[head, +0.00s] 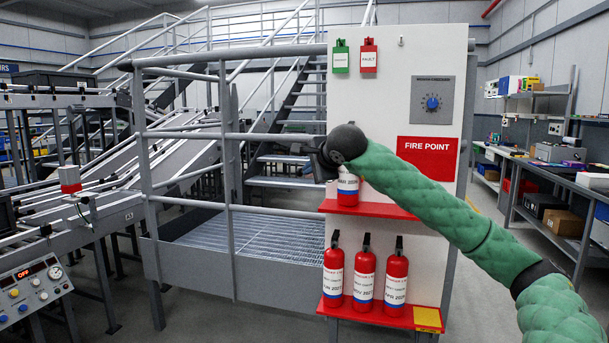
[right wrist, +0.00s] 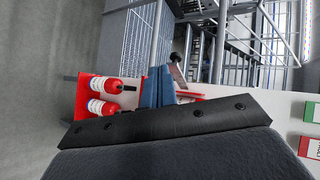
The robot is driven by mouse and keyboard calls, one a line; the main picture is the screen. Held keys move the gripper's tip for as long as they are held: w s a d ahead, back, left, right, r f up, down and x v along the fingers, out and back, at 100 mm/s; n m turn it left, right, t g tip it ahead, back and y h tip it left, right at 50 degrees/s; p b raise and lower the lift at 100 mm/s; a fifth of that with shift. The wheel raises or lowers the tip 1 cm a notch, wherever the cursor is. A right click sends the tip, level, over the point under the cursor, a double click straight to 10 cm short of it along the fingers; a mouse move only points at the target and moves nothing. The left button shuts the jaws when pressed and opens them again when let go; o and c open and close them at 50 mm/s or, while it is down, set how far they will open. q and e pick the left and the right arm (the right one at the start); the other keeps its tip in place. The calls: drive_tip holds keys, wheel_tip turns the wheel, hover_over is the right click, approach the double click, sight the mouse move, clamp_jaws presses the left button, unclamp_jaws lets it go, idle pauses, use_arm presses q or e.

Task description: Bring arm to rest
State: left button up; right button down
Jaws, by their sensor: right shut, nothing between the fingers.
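My right arm, in a green padded sleeve, reaches in from the right across the white fire point board (head: 419,90). Its gripper (head: 318,163) is in front of the board's left edge, beside the upper red shelf's extinguisher (head: 347,190). The arm and wrist hide that extinguisher's top. In the right wrist view the blue-grey fingers (right wrist: 157,88) are together with nothing between them. My left gripper is not in view.
Several red extinguishers (head: 365,275) stand on the lower red shelf (head: 382,316). A green tag (head: 340,57) and a red tag (head: 369,56) hang above, left of a dial panel (head: 433,101). A grey railing (head: 229,150) is close left of the gripper.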

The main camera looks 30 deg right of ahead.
drive_tip(key=shift+s+r, duration=0.1)
drive_tip(key=shift+s, duration=0.1)
